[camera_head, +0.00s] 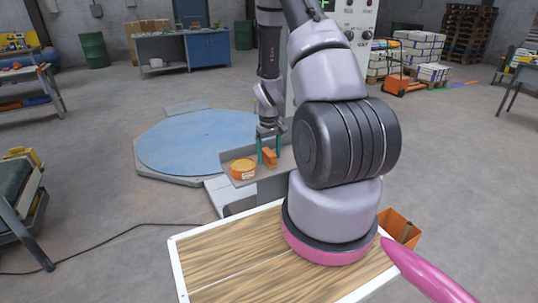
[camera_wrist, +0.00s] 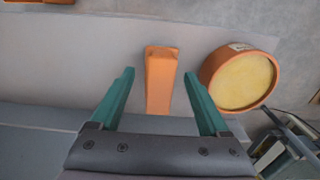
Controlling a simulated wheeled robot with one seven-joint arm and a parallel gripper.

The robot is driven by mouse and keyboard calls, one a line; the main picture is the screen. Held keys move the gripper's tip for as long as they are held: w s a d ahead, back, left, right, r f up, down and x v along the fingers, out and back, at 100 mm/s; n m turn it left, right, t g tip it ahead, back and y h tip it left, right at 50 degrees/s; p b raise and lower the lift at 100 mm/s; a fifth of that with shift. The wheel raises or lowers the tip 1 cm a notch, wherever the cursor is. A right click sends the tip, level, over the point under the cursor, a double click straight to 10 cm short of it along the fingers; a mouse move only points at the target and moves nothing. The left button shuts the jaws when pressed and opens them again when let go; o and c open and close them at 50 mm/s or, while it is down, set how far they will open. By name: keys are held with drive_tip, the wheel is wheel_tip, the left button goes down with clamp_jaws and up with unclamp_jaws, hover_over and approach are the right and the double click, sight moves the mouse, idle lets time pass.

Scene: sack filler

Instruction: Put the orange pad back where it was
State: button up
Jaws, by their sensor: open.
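An orange block (camera_head: 270,157), the likeliest orange pad, is on a small grey shelf (camera_head: 226,157) beside the round table. In the wrist view, the orange block (camera_wrist: 160,85) lies between my gripper's two green fingers, with a gap on each side. My gripper (camera_head: 269,159) is open, pointing down over the shelf; its fingertips also show in the wrist view (camera_wrist: 158,74). I cannot tell how far the fingertips are above the shelf. A round orange tin (camera_head: 243,169) with a yellow face (camera_wrist: 242,81) is beside the block, apart from it.
A white-edged wooden tabletop (camera_head: 220,262) is in front of the shelf. An orange bin (camera_head: 405,224) is at its right. A blue round platform (camera_head: 195,140) lies behind the shelf at left. A dark object (camera_wrist: 290,140) is at the wrist view's lower right.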

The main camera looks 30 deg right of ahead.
wheel_tip(320, 180, up, 12)
wheel_tip(320, 180, up, 19)
drive_tip(key=m+t, duration=0.2)
drive_tip(key=t, duration=0.1)
hover_over(269, 152)
drive_tip(key=s+a, duration=0.4)
drive_tip(key=a, duration=0.3)
drive_tip(key=s+a+r+m+t+y, duration=0.1)
drive_tip(key=s+a+r+t, duration=0.1)
drive_tip(key=s+r, duration=0.4)
drive_tip(key=s+a+r+m+t+y, duration=0.1)
drive_tip(key=s+a+r, duration=0.3)
drive_tip(key=s, duration=0.5)
wheel_tip(269, 152, up, 3)
drive_tip(key=shift+s+a+f+m+t, duration=0.1)
drive_tip(key=shift+s+a+m+t, duration=0.15)
drive_tip(key=shift+t, duration=0.35)
drive_tip(key=shift+w, duration=0.1)
